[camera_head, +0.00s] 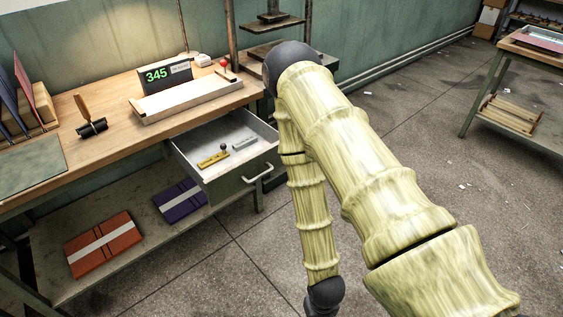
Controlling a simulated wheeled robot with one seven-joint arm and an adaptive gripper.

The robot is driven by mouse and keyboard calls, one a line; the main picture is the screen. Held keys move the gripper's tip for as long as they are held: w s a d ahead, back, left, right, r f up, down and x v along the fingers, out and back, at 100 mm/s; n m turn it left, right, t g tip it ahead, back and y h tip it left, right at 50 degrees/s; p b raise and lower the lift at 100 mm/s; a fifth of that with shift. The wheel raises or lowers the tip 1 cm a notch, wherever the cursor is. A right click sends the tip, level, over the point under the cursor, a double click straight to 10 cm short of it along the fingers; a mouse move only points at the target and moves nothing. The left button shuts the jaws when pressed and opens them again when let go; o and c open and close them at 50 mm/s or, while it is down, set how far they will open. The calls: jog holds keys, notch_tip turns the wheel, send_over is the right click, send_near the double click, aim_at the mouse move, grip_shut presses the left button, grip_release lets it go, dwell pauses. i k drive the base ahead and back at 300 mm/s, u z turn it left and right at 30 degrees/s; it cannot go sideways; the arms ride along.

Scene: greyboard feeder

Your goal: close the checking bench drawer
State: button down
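The checking bench (100,101) has a wooden top and stands at the left. Its drawer (236,177) is pulled out under the right end of the bench top. The drawer has a grey-green front with a pale bar handle (258,173). A brass-coloured tool with an upright knob (214,158) and a small grey block (244,143) lie inside it. My arm reaches across the picture to the right of the drawer and bends downward. My gripper is not visible; the arm's lower end leaves the bottom edge of the picture, below and right of the drawer.
A lower shelf (130,277) under the bench holds an orange bundle (104,243) and a purple bundle (181,200). A display (165,77) reading 345 stands on the bench. A metal stand (273,25) is behind the drawer. Bare floor (235,265) lies in front.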

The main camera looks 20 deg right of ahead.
aim_at(226, 178)
jog(key=u, duration=1.5)
jog(key=i, duration=0.8)
jog(key=z, duration=2.7)
